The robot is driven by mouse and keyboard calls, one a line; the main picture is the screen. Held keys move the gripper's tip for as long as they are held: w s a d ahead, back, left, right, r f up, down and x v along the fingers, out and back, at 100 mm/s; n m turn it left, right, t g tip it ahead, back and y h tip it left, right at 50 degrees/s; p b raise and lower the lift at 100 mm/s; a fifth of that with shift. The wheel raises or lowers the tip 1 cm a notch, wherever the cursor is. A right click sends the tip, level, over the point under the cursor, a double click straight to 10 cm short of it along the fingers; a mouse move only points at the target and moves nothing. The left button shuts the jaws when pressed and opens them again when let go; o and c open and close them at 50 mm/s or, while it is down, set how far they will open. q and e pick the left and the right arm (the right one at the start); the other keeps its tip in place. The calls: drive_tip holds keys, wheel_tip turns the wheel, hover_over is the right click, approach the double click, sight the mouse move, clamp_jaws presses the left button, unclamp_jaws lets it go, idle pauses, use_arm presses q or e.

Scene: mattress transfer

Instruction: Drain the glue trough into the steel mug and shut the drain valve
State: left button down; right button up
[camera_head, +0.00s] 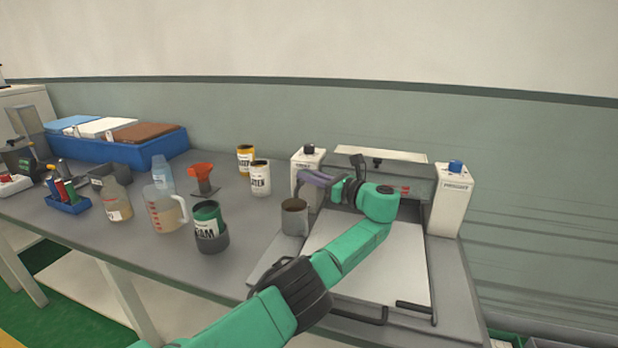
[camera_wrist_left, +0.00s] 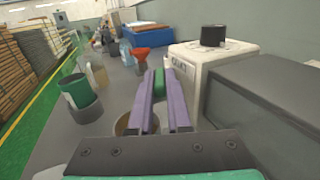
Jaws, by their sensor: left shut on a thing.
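The steel mug (camera_head: 294,220) stands upright at the left front of the white machine, below my left gripper. Its rim (camera_wrist_left: 121,124) shows partly in the left wrist view, behind the fingers. My left gripper (camera_head: 308,178) has purple fingers that reach left past the machine's left white post (camera_head: 304,160). In the left wrist view the fingers (camera_wrist_left: 163,98) are shut on a small green part (camera_wrist_left: 158,82), which looks like the drain valve's handle. My arm and wrist hide much of the trough area between the posts. I cannot see the glue or any flow. My right gripper is out of view.
A green can (camera_head: 208,222), a measuring jug (camera_head: 162,212), a red funnel (camera_head: 202,174) and two labelled tins (camera_head: 260,180) stand on the grey table left of the mug. A blue bin (camera_head: 120,150) is at the back left. The right post (camera_head: 449,205) has a blue knob.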

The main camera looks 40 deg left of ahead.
use_arm(q)
drive_tip(key=c, duration=0.9)
unclamp_jaws()
drive_tip(key=shift+o, duration=0.2)
drive_tip(key=d+b, duration=0.3)
drive_tip(key=d, duration=1.1)
drive_tip(key=shift+s+d, duration=0.25)
drive_tip(key=shift+s, duration=0.1)
